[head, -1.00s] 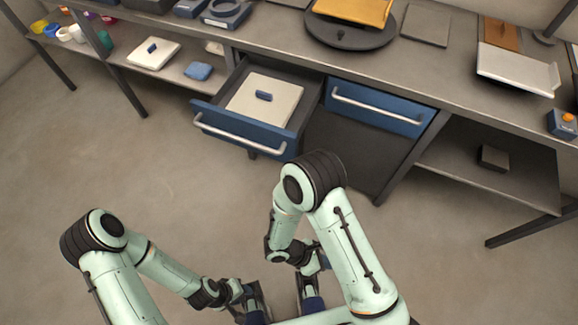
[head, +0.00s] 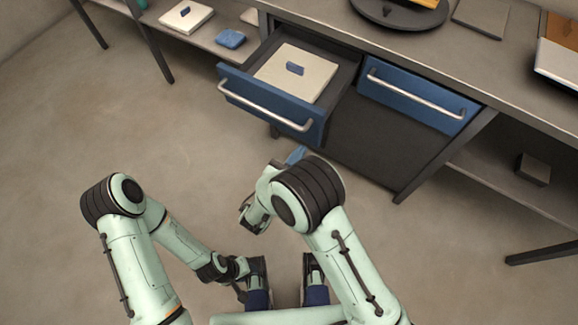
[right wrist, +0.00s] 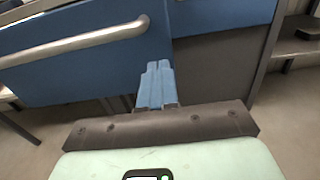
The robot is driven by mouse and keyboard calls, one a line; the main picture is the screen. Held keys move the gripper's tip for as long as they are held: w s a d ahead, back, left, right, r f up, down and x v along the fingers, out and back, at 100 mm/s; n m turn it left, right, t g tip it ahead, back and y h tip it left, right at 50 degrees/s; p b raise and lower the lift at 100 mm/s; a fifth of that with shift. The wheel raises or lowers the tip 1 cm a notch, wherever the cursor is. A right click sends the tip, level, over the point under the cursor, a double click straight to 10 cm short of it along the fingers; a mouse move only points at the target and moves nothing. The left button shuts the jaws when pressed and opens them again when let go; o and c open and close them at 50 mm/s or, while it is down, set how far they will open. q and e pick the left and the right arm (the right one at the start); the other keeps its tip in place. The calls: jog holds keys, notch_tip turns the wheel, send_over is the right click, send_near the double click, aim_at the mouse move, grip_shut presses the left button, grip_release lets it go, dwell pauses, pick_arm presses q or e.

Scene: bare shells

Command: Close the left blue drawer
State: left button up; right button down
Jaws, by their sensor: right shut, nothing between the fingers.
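The left blue drawer (head: 262,112) stands pulled out from under the bench, with a silver bar handle on its front. A cream slab (head: 315,80) with a small blue grip lies inside. My right gripper (head: 296,155) is shut and empty, just in front of and below the drawer's right end, partly hidden by my arm. In the right wrist view its blue fingers (right wrist: 157,80) overlap the right end of the drawer front (right wrist: 100,75); contact cannot be told. My left gripper (head: 240,280) is low near my base, its fingers unclear.
The right blue drawer (head: 400,100) is shut, above a dark panel (head: 375,150). Bench legs stand on both sides. A side shelf holds a cream box (head: 187,18) and a blue item (head: 231,39). The floor in front is clear.

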aim_at(314, 132)
pick_arm(q)
jog(key=shift+w+a+f, duration=0.15)
jog(key=shift+w+f, duration=0.1)
jog(key=shift+w, duration=0.1)
pick_arm(e)
jog(key=x, duration=0.5)
jog(key=shift+w+d, duration=0.25)
jog(key=shift+w, duration=0.05)
